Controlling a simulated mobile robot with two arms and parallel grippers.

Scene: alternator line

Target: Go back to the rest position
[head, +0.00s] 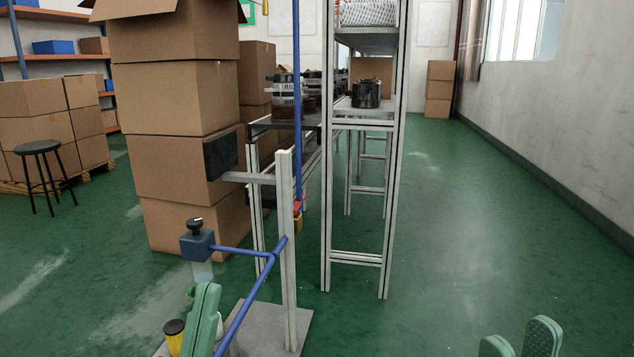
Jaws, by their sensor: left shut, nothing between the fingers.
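My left gripper (205,300) shows at the bottom left of the head view, with its green fingers close together and nothing seen between them. It appears in front of the base of a metal stand. My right gripper (519,340) shows at the bottom right, over open green floor. Its two green fingertips stand apart with a gap between them, and nothing is seen in the gap. The rest of both arms is below the picture.
A metal stand (287,240) with blue rods rises right of my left gripper. A yellow container (174,336) is beside that gripper. Stacked cartons (185,100) and a black stool (38,150) are at left. A tall metal frame (327,200) stands mid-view. The floor (480,220) at right is clear.

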